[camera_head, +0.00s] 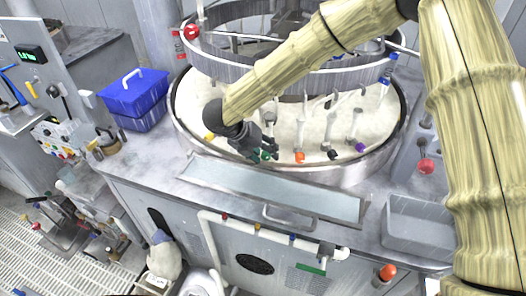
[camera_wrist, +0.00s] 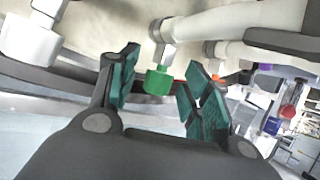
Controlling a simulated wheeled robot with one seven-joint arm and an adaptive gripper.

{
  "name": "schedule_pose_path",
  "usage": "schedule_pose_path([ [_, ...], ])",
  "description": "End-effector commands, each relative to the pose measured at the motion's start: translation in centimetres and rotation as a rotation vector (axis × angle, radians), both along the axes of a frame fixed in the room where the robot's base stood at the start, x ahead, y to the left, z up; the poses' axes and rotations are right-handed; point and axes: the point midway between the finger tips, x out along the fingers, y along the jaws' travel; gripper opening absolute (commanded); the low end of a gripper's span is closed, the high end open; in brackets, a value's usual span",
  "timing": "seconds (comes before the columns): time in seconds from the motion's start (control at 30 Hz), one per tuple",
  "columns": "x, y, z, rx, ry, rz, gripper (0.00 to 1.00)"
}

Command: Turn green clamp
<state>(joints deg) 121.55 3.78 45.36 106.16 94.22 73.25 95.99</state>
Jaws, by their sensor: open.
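The green clamp (camera_wrist: 158,82) is a small green knob on a metal stem below a pale pipe in the wrist view. My gripper (camera_wrist: 150,88) is open, with its teal-padded fingers on either side of the green clamp. I see gaps between the clamp and both pads. In the head view my gripper (camera_head: 262,152) is at the front left rim of the round platen basin, and a bit of green shows there. The clamp is mostly hidden behind the fingers in that view.
An orange knob (camera_head: 299,157), a black knob (camera_head: 333,154) and a purple knob (camera_head: 360,147) hang along the same rim to the right. The metal basin rim (camera_head: 300,176) runs just below. A blue box (camera_head: 135,92) stands on the left counter.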

Motion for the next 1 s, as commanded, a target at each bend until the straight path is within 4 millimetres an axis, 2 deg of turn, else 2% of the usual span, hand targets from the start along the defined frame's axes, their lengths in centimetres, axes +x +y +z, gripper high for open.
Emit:
schedule_pose_path([
  [0.17,-0.2,0.5,0.9,0.001,-0.002,0.001,0.48],
  [0.7,-2.9,4.8,8.2,0.001,-0.002,0.001,0.48],
  [1.0,-3.6,5.8,9.9,0.000,0.000,0.001,0.48],
])
